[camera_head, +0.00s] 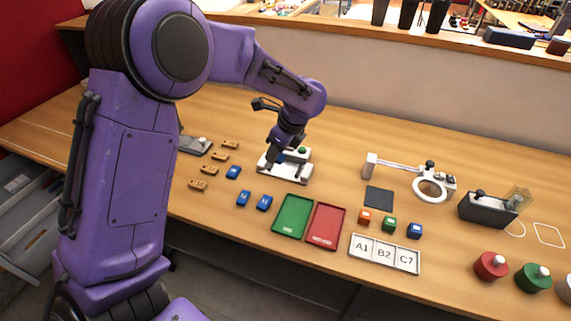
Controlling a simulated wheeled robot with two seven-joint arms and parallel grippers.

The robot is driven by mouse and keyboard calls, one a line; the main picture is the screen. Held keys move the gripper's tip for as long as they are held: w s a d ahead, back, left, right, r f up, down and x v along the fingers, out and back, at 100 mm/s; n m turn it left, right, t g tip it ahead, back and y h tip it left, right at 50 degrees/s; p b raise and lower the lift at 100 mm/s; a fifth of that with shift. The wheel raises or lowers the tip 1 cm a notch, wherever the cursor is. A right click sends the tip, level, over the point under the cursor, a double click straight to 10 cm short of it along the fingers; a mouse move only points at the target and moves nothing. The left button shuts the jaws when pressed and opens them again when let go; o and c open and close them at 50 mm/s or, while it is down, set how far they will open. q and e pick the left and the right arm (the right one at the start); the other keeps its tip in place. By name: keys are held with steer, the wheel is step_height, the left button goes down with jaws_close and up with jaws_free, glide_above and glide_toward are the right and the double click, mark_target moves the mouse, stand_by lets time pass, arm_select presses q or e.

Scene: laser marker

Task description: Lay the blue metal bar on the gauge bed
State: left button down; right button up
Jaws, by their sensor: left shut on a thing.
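My left gripper (274,156) reaches down over the white gauge (292,178) with the green button. It is shut on a blue metal bar (281,158), of which only a small part shows between the fingers. The bar is at or just above the gauge bed; I cannot tell whether it touches. My right gripper is out of view.
A green tray (293,217) and a red tray (325,227) stand in front of the gauge. A magnifier (432,188), small coloured blocks (389,224) and a label plate (384,254) are to the right.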

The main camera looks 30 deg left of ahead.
arm_select(q)
steer(key=s+a+r+m+t+p, duration=0.1)
steer(key=s+a+r+m+t, duration=0.15)
steer(key=a+m, duration=0.4)
steer(key=m+t+h+b, duration=0.25)
steer(key=m+b, duration=0.35)
steer(key=m, duration=0.4)
glide_above(286, 167)
steer(key=s, duration=0.2)
steer(key=shift+h, duration=0.45)
steer(key=f, duration=1.1)
steer(key=shift+w+f, duration=0.15)
steer(key=shift+w, duration=0.05)
step_height(286, 167, down, 2)
steer(key=shift+d+f, duration=0.15)
steer(key=shift+f, duration=0.1)
steer(key=shift+w+f, duration=0.15)
steer(key=shift+f, duration=0.25)
steer(key=shift+f, duration=0.1)
steer(key=c, duration=0.8)
jaws_free()
